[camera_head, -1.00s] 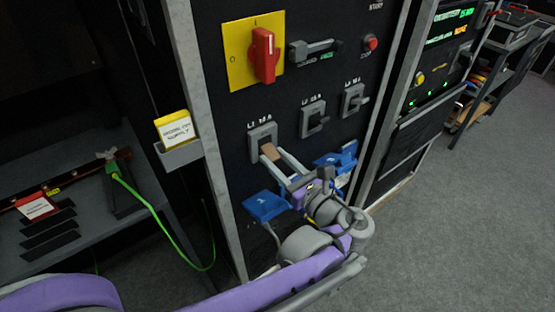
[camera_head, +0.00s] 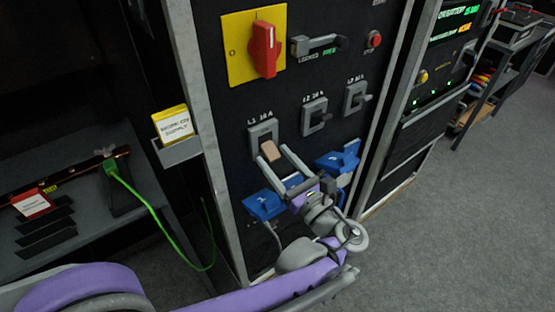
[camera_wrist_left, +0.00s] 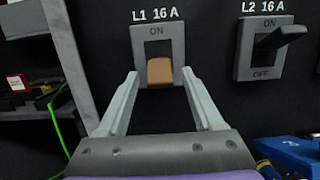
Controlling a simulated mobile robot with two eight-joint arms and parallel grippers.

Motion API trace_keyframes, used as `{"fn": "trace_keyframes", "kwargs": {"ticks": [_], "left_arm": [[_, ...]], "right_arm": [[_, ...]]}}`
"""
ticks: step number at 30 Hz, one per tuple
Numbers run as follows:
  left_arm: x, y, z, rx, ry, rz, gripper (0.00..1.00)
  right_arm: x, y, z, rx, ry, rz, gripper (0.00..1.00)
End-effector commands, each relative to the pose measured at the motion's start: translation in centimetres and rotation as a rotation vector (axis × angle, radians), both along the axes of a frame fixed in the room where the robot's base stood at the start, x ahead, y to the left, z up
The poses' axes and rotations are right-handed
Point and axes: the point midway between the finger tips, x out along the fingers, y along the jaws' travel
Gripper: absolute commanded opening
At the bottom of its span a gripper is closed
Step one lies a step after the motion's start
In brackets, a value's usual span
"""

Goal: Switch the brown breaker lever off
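The brown breaker lever (camera_head: 270,151) is on the L1 16 A breaker (camera_head: 262,131) on the black panel. In the left wrist view the brown lever (camera_wrist_left: 160,71) sits low in its grey frame, below the ON label. It covers the spot where the neighbouring L2 breaker has its OFF label. My left gripper (camera_head: 272,156) is open, its two fingertips spread on either side of the lever. In the left wrist view gaps show between the lever and both fingers of the left gripper (camera_wrist_left: 160,76). My right gripper is not in view.
The L2 breaker (camera_head: 314,115) and L3 breaker (camera_head: 355,98) stand to the right. A red rotary switch (camera_head: 264,48) on a yellow plate is above. Blue connectors (camera_head: 264,205) (camera_head: 340,160) flank my gripper below. A card holder (camera_head: 180,152) juts out at the left.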

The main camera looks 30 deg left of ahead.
Motion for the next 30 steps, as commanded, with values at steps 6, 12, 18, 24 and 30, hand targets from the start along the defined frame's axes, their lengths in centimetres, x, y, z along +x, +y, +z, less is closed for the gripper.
{"fn": "trace_keyframes", "kwargs": {"ticks": [6, 12, 18, 24, 30], "left_arm": [[0.0, 0.0, 0.0, 0.0, 0.0, 0.0, 0.7], [-0.3, -1.0, -0.2, 0.0, 0.0, -0.003, 0.7], [-1.7, -4.6, -0.8, -0.001, -0.001, -0.005, 0.7], [-3.2, -8.0, -1.5, -0.001, 0.0, -0.004, 0.7], [-4.0, -9.7, -1.9, 0.0, -0.001, -0.002, 0.7]], "right_arm": [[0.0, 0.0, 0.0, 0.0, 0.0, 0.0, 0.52], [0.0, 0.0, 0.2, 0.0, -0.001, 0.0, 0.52], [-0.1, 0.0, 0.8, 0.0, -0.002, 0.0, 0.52], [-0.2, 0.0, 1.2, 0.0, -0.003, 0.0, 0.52], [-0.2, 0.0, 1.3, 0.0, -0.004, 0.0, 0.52]]}}
